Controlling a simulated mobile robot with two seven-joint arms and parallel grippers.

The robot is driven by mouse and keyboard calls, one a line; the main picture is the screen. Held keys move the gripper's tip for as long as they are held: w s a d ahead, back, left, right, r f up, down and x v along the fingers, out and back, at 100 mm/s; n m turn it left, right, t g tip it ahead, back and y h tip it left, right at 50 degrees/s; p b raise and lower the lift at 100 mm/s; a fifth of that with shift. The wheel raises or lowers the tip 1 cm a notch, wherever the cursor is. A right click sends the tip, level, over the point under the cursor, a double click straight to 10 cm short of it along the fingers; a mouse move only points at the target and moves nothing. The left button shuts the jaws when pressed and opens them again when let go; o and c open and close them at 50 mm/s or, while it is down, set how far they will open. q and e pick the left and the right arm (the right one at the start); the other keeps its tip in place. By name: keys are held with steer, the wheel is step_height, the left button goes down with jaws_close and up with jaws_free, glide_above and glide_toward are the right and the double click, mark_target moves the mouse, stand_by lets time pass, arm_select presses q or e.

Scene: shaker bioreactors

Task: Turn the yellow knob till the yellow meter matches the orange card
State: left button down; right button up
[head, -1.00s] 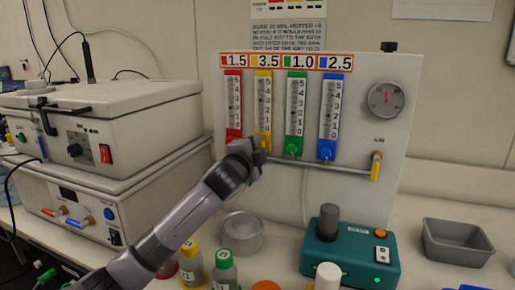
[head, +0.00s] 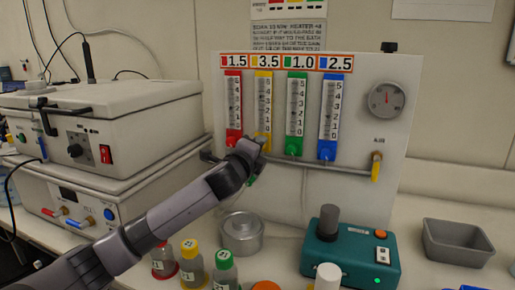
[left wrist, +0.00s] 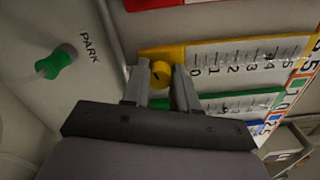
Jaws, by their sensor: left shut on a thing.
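The yellow meter (head: 264,105) is second from the left on the white panel, with a white 0-to-5 scale. The orange card (head: 266,62) above it reads 3.5 beside a yellow mark. My left gripper (head: 258,146) is at the foot of this meter and covers its knob in the head view. In the left wrist view, the yellow knob (left wrist: 161,75) sits between the two fingers, which are shut on it. The yellow meter's scale (left wrist: 240,57) also shows there, but its reading is too small to tell. My right gripper is not in view.
Red (head: 233,105), green (head: 295,110) and blue (head: 331,105) meters stand close beside the yellow one. A pipe runs below to a yellow-handled valve (head: 376,170). Capped bottles (head: 192,268), a metal dish (head: 241,235) and a teal device (head: 350,255) stand on the bench below.

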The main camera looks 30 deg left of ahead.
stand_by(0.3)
arm_select(q)
steer(key=c, duration=0.9)
jaws_free()
steer(key=shift+r, duration=0.25)
steer(key=shift+s+f, duration=0.1)
